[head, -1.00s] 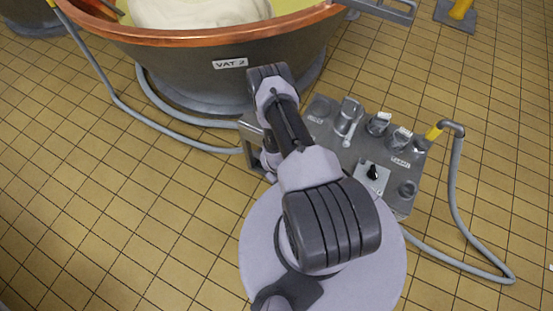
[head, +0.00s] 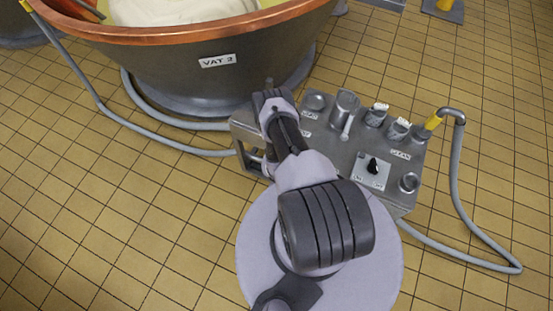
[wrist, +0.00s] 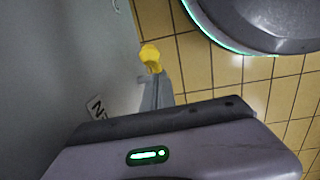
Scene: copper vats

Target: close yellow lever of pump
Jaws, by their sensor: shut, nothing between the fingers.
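In the wrist view, a yellow lever end (wrist: 150,57) shows on a short grey piece, close to a grey wall. I cannot tell the lever's angle well. My gripper (wrist: 170,135) shows as a grey-mauve housing with a green light, just below the yellow end in that view. Its fingertips are not clear and I cannot tell whether they touch the lever. In the head view my arm reaches down at the pump's left end and hides the lever.
A copper-rimmed vat (head: 180,59) labelled VAT 2 stands beyond the pump. Grey hoses (head: 160,122) run on the floor left of the pump, and another hose (head: 455,185) loops at its right. Open tiled floor (head: 90,235) lies at the left.

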